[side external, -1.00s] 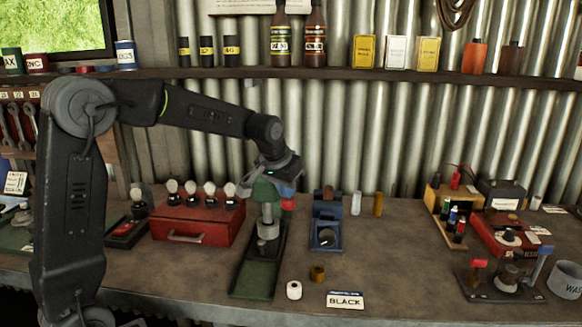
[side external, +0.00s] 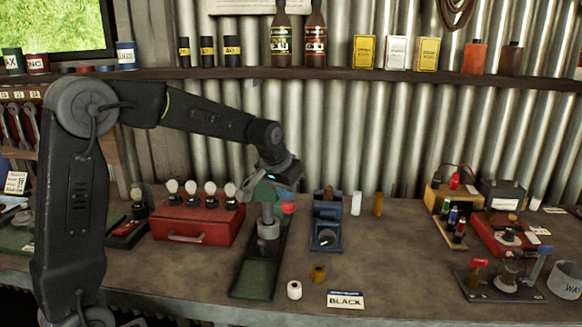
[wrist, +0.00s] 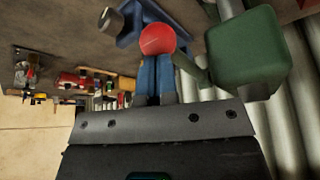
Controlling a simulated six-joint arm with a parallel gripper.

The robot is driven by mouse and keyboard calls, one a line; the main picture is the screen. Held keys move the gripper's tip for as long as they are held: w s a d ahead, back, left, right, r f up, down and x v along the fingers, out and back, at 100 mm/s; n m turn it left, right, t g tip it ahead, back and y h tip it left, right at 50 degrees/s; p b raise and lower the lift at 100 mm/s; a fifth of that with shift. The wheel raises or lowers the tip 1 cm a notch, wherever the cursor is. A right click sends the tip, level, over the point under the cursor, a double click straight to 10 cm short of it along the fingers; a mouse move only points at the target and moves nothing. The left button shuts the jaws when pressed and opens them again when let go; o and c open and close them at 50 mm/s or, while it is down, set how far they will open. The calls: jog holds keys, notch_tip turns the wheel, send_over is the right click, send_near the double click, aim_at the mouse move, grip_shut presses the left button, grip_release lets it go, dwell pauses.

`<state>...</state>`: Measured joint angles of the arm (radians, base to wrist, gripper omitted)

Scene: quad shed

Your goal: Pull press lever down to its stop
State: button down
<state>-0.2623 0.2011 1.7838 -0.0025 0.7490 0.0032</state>
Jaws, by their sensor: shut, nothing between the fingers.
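The press has a green base (side external: 256,278), a grey ram (side external: 267,228) and a green head (side external: 264,192). Its lever ends in a red ball knob (side external: 288,208), to the right of the head. My gripper (side external: 288,196) is at the head, just above the knob. In the wrist view, my gripper's blue fingers (wrist: 155,75) are shut together, with the red knob (wrist: 157,40) at their tips. Contact looks likely but is not clear. The green head (wrist: 248,50) is close on the right there. Most of the lever arm is hidden in the side view.
Bench space right of the label is clear.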

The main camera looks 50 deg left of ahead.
jog(key=shift+a+f, duration=0.1)
jog(key=shift+f, duration=0.3)
jog(key=shift+r, duration=1.6)
jog(key=shift+w+r, duration=0.15)
jog(key=shift+r, duration=1.3)
jog(key=shift+w+a+r, duration=0.25)
jog(key=shift+r, duration=0.45)
jog(key=shift+w+a+r, duration=0.2)
jog(key=shift+a+r, duration=0.05)
jog(key=shift+r, duration=0.4)
notch_tip(320, 180, up, 8)
jog(key=w+a, duration=0.1)
jog(key=shift+r, duration=0.15)
